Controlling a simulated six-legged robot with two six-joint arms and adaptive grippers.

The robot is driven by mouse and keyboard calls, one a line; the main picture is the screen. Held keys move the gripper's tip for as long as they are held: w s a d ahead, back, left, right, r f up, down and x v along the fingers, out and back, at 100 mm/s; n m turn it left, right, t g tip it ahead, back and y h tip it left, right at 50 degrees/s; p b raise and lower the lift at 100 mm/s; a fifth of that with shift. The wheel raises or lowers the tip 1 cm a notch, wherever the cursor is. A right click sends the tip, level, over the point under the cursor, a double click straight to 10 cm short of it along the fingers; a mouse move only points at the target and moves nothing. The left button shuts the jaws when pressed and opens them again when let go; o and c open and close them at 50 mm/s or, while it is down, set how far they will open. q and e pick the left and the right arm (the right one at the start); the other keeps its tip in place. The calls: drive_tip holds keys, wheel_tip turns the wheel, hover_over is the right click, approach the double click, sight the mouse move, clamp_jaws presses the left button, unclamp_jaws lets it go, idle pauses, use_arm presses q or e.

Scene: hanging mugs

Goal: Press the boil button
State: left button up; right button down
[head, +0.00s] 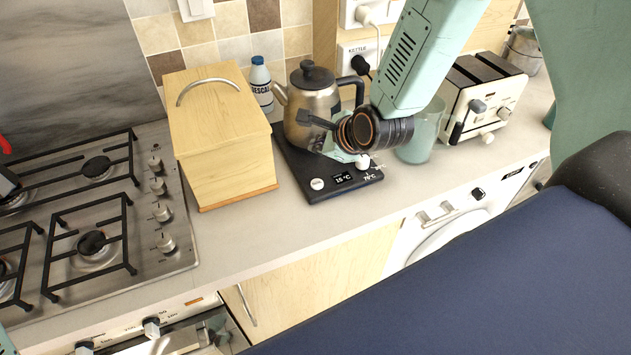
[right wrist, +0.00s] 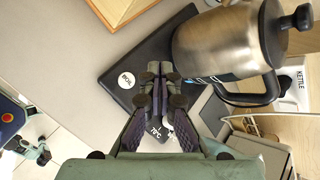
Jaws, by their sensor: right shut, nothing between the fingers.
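The kettle's black base (head: 325,190) lies on the counter. Its round white boil button (head: 317,184) is at the front left corner of the base, uncovered. It also shows in the right wrist view (right wrist: 126,80), to the left of my fingertips. My right gripper (right wrist: 160,68) is shut and empty over the base, between the boil button and the kettle. In the head view my right wrist hides part of the kettle and base. The steel kettle (head: 312,100) stands upright on the base. My left gripper is not in view.
A wooden bread box (head: 222,140) stands left of the base, with a gas hob (head: 95,200) beyond it. A milk bottle (head: 261,85) is behind. A glassy greenish container (head: 420,135) and a toaster (head: 485,95) stand to the right. Bare counter (head: 260,225) lies in front.

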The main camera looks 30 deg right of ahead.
drive_tip(key=b, duration=0.6)
hover_over(319, 185)
drive_tip(key=f, duration=0.8)
drive_tip(key=shift+w, duration=0.25)
drive_tip(key=shift+s+f, duration=0.15)
drive_tip(key=shift+f, duration=0.15)
drive_tip(key=shift+s+f+b, duration=0.1)
drive_tip(key=shift+s+b, duration=0.1)
drive_tip(key=shift+b, duration=0.1)
drive_tip(key=shift+s, duration=0.2)
drive_tip(key=shift+w, duration=0.3)
drive_tip(key=shift+w+f, duration=0.15)
drive_tip(key=shift+s+r, duration=0.25)
drive_tip(key=shift+s, duration=0.15)
drive_tip(key=shift+w+f, duration=0.2)
drive_tip(key=shift+w, duration=0.15)
